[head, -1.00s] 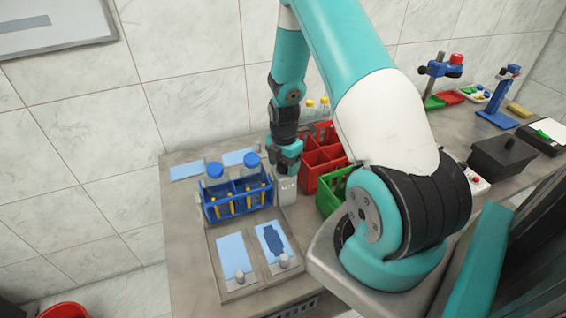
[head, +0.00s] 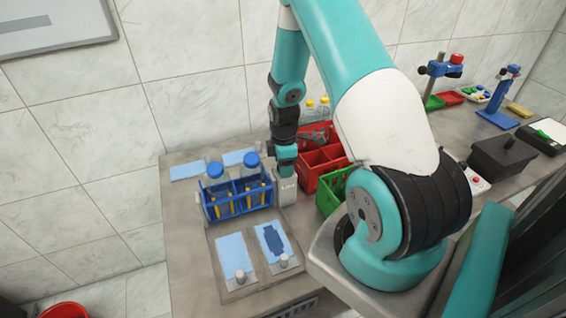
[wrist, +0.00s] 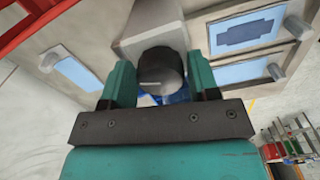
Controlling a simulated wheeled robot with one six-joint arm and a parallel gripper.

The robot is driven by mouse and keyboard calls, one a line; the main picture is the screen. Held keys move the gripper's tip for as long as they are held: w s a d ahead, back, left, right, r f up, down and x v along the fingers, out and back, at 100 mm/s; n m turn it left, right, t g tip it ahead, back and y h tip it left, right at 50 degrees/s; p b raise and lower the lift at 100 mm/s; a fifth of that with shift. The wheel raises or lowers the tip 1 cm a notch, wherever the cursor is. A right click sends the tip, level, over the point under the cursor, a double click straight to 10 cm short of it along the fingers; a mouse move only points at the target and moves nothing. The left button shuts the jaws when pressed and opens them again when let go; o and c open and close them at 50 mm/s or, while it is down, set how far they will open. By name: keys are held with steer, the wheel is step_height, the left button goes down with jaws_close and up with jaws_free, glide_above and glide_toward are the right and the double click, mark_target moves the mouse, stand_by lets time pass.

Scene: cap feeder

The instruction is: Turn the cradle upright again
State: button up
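The cradle appears to be the blue rack (head: 226,211), which holds two bottles (head: 216,170) with blue caps and some yellow pieces. It stands at the left of the bench and looks about level; I cannot tell its exact tilt. A pale grey block (head: 286,190) stands at its right end, and shows in the wrist view too (wrist: 148,25). A black round knob (wrist: 161,68) sits on the block. My gripper (wrist: 162,82) points down at the block, its teal fingers against both sides of the knob. A bit of blue shows behind the knob in the wrist view.
Two stations with light-blue panels (head: 231,248) and small grey posts are in front of the rack. A red crate (head: 312,179) and a green crate (head: 325,201) stand close on the right. Bare bench lies left of the rack.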

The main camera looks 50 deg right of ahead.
steer(key=c, duration=0.5)
steer(key=n, duration=0.3)
steer(key=o, duration=1)
steer(key=shift+o, duration=0.2)
steer(key=shift+r+p, duration=2.7)
steer(key=shift+r, duration=0.85)
